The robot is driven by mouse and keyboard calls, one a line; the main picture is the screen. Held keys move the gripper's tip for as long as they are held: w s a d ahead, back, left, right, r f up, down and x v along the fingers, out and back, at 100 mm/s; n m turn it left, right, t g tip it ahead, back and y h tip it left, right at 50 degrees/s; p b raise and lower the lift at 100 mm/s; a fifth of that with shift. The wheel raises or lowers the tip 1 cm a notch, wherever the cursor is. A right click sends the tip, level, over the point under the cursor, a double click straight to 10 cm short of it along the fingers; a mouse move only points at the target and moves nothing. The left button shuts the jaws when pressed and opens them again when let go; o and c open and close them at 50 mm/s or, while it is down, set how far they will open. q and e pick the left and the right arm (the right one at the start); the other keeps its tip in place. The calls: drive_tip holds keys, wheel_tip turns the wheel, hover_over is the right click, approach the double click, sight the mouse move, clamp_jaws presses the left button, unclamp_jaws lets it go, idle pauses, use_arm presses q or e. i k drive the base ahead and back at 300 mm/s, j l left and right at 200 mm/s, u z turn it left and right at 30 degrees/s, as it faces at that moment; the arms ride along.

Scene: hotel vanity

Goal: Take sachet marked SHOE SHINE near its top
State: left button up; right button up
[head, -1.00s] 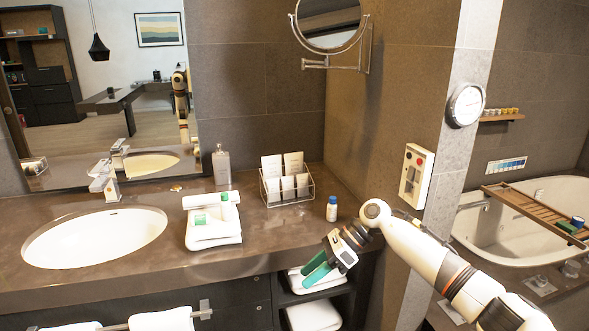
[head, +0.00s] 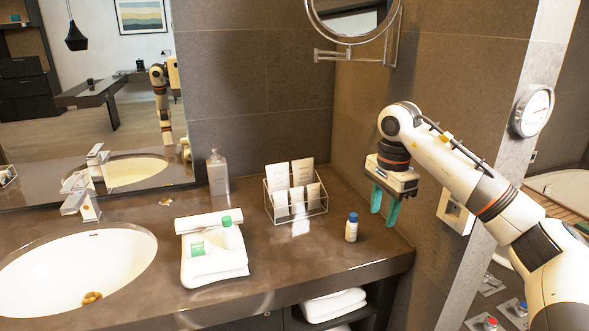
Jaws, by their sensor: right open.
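Several white sachets (head: 303,172) stand in a wire rack (head: 325,206) on the counter near the back wall. Two taller ones stand at the back, with shorter ones in front. Their print is too small to read, so I cannot tell which is marked SHOE SHINE. My right gripper (head: 384,218) is open and empty, with its green fingers pointing down. It is to the right of the rack, apart from it, near the right wall. My left gripper is not in view.
A small bottle with a blue cap (head: 351,228) stands between the rack and my right gripper. A folded towel (head: 207,266) holds a green-capped bottle (head: 228,233). A soap dispenser (head: 217,173) stands left of the rack. A round mirror (head: 350,18) hangs above.

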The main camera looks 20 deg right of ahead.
sight(303, 169)
drive_tip(key=i, duration=1.35)
